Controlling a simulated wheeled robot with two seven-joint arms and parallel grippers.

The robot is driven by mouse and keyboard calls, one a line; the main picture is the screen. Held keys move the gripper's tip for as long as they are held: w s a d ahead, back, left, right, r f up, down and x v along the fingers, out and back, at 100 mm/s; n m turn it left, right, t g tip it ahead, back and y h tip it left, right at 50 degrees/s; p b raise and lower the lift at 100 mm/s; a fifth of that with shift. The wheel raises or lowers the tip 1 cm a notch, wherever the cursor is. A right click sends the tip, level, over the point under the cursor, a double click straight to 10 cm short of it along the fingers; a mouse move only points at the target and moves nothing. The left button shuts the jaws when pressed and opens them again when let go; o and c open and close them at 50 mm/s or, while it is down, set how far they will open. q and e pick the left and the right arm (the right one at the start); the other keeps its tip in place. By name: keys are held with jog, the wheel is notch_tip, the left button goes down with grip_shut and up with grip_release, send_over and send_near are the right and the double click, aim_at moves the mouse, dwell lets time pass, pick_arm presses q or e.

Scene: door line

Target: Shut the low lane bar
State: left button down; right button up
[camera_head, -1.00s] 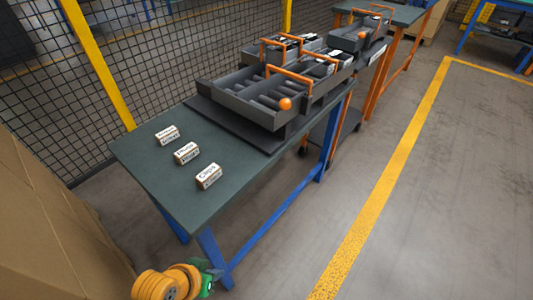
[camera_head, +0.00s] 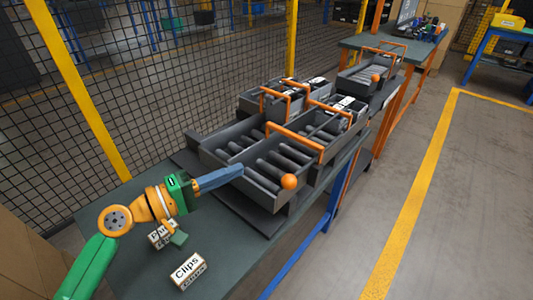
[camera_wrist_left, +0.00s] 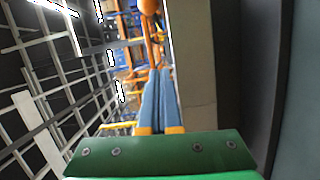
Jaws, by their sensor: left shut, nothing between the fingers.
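A grey roller lane (camera_head: 282,196) stands on the dark green bench, with an orange ball knob (camera_head: 289,181) at its near right corner. Orange bars (camera_head: 295,142) stand over the lanes; I cannot tell which is the low lane bar. My left gripper (camera_head: 240,171) reaches in from the left, its blue fingers shut and empty, pointing right at the near edge of the lane, apart from the knob. In the left wrist view, the fingers (camera_wrist_left: 159,72) are together and an orange ball (camera_wrist_left: 150,6) shows at the top. My right gripper is out of view.
Labelled blocks, one reading Clips (camera_head: 187,270), sit on the bench (camera_head: 130,207) below my left arm. A wire fence (camera_head: 90,90) with yellow posts runs behind. Another lane with an orange ball (camera_head: 376,77) stands farther back. The floor at right is open.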

aim_at(251, 180)
pick_arm(q)
jog(key=d, duration=0.1)
jog(key=d+r+p, duration=0.1)
jog(key=d, duration=0.2)
jog(key=shift+w+d+r, duration=0.1)
jog(key=shift+w+r, duration=0.05)
jog(key=shift+w, duration=0.1)
jog(key=x, duration=0.2)
jog(key=p+x, duration=0.1)
jog(key=x, duration=0.2)
jog(key=shift+f, duration=0.25)
jog(key=s+p, duration=0.2)
jog(key=s, duration=0.1)
jog(key=shift+s+d+f, duration=0.1)
jog(key=shift+s+d, duration=0.05)
jog(key=shift+d, duration=0.25)
jog(key=shift+s+f, duration=0.1)
jog(key=shift+s, duration=0.05)
jog(key=shift+d+f, duration=0.1)
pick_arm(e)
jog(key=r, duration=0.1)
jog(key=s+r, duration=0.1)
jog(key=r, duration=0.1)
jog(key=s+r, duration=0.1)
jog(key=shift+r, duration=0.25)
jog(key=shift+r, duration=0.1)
